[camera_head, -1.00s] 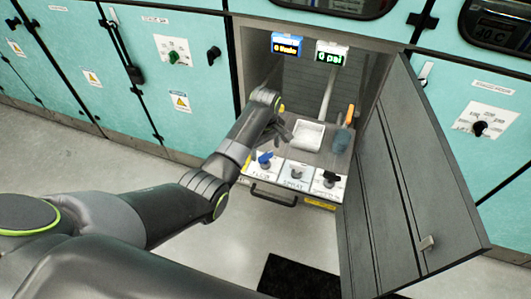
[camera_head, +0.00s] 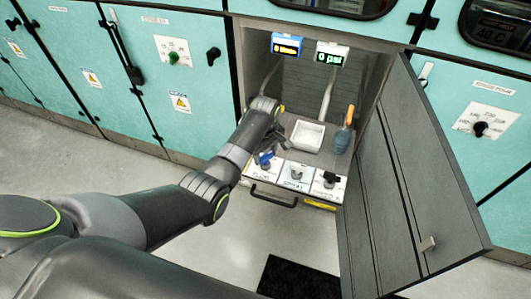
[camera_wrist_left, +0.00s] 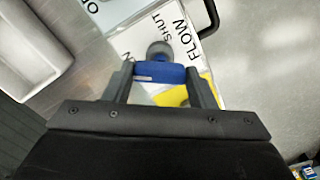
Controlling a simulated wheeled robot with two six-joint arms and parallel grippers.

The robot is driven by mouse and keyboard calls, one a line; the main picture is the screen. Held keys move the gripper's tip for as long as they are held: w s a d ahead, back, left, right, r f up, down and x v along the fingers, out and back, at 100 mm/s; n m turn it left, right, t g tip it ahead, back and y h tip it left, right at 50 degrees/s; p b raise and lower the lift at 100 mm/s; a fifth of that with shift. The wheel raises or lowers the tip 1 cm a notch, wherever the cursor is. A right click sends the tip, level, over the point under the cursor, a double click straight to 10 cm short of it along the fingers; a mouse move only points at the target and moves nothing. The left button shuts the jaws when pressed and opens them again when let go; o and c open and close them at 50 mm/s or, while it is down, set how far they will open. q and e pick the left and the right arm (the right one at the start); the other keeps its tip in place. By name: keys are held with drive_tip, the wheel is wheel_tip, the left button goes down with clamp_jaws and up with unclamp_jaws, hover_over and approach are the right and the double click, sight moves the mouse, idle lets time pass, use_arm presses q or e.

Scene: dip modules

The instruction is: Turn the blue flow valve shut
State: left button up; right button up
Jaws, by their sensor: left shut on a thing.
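The blue flow valve (camera_head: 265,158) stands on a white plate lettered FLOW at the front left of the cabinet drawer. In the left wrist view the blue handle (camera_wrist_left: 160,73) lies crosswise between the two fingers, beside the word SHUT on the plate (camera_wrist_left: 135,45). My left gripper (camera_head: 268,150) is at the valve; in the wrist view its fingers (camera_wrist_left: 160,85) touch both ends of the handle and are shut on it. A grey round hub (camera_wrist_left: 160,48) shows just beyond the handle. My right gripper is not in view.
Two more valve plates, with a grey knob (camera_head: 296,174) and a black knob (camera_head: 331,179), sit to the right. The open cabinet door (camera_head: 410,190) bounds the right side.

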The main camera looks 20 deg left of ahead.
use_arm(q)
drive_tip(key=shift+r+m+p, duration=0.2)
drive_tip(key=shift+m+p, duration=0.6)
drive_tip(key=shift+p, duration=0.1)
drive_tip(key=shift+m+p, duration=1)
drive_tip(key=shift+m, duration=0.2)
drive_tip(key=m+p, duration=0.1)
drive_tip(key=m, duration=0.2)
drive_tip(key=shift+f+m+p, duration=0.1)
drive_tip(key=shift+m+p, duration=0.2)
drive_tip(key=shift+p, duration=0.1)
drive_tip(key=shift+m+p, duration=0.5)
drive_tip(key=shift+m, duration=1.2)
drive_tip(key=o, duration=1)
drive_tip(key=shift+f, duration=0.1)
